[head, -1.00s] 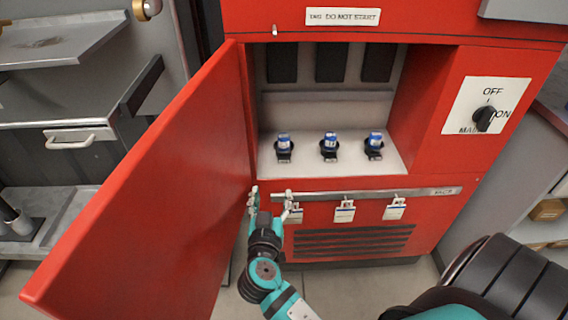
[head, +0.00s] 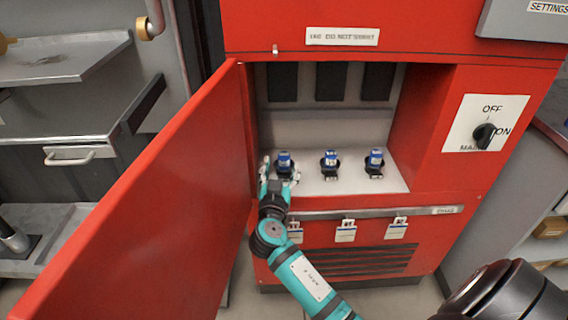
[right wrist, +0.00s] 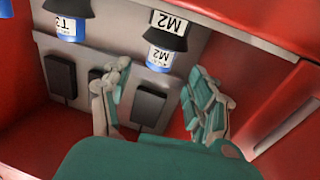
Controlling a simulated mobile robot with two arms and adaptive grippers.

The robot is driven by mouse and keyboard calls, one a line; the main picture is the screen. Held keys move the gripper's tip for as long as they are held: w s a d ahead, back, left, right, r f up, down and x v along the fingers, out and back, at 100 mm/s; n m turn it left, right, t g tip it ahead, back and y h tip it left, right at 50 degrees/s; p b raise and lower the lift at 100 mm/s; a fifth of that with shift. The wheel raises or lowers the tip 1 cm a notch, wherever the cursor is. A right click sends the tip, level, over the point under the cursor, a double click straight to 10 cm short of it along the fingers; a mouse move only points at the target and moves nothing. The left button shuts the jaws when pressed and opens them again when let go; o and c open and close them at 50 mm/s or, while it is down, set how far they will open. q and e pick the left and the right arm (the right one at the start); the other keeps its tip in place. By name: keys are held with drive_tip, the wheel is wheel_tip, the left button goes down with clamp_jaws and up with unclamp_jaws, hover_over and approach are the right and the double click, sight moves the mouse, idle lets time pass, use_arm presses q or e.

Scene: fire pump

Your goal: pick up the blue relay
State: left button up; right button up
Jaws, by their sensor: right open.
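Three blue-and-white relays with black bases stand in a row on the pale shelf (head: 350,183) inside the open red cabinet: a left one (head: 285,159), a middle one (head: 330,160) and a right one (head: 375,159). My right gripper (head: 280,171) is open at the left relay, with its fingers to either side in the head view. In the right wrist view, a relay labelled M2 (right wrist: 165,50) shows at the gap between the open fingertips (right wrist: 158,72); contact cannot be told. Another relay (right wrist: 69,24) is at upper left there. My left gripper is out of view.
The red door (head: 150,200) stands open close to the left of my right arm. Tags (head: 345,231) hang from a rail (head: 400,214) below the shelf. A MAIN switch (head: 486,133) is on the right panel. Dark blocks (head: 331,82) line the back wall.

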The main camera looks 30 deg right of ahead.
sight(283, 160)
drive_tip(key=x, duration=0.4)
drive_tip(key=shift+w+d+f, duration=0.15)
drive_tip(key=shift+w+d, duration=0.1)
drive_tip(key=shift+d, duration=0.05)
clamp_jaws()
